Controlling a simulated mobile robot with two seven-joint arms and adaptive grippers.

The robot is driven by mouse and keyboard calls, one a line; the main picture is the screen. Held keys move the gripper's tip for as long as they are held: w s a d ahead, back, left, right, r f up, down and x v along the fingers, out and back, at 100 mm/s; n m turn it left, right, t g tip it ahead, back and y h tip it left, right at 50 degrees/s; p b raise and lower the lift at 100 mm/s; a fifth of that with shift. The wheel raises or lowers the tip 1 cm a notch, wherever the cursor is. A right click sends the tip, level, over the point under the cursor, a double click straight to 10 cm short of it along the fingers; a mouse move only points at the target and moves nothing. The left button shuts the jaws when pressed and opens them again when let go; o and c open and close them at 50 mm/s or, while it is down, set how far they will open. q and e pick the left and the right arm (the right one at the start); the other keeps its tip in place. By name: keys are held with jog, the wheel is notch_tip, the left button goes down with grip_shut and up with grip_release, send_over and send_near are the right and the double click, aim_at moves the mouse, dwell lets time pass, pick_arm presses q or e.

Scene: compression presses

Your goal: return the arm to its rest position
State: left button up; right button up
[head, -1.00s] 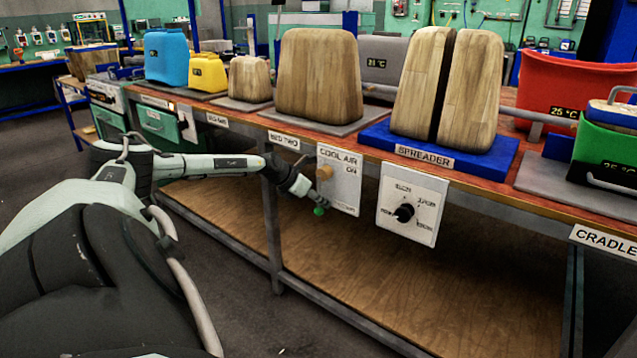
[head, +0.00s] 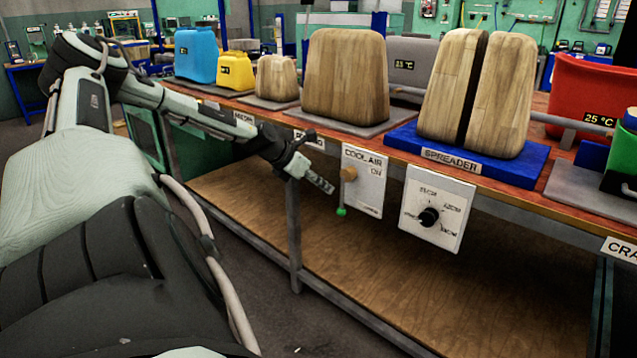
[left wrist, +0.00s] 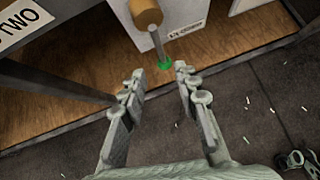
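My left arm comes in from the left in the head view, elbow raised, forearm sloping down to the right. Its gripper (head: 322,183) is beside the white COOL AIR panel (head: 366,190), just left of the panel's tan knob (head: 348,174) and green-tipped lever (head: 341,211). In the left wrist view, the gripper (left wrist: 160,78) has its two fingers apart with nothing held between them. The green tip (left wrist: 165,65) shows just beyond the fingertips, below the tan knob (left wrist: 146,14). My right gripper is not in view.
The red-topped bench (head: 400,145) stands close by, with a wooden form (head: 346,75), the blue SPREADER base (head: 470,163) and a dial panel (head: 437,208). A wooden lower shelf (head: 380,280) runs beneath.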

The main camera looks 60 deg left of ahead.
pick_arm(q)
jog(key=shift+s+r, duration=0.2)
jog(key=shift+s, duration=0.1)
dwell(0.4)
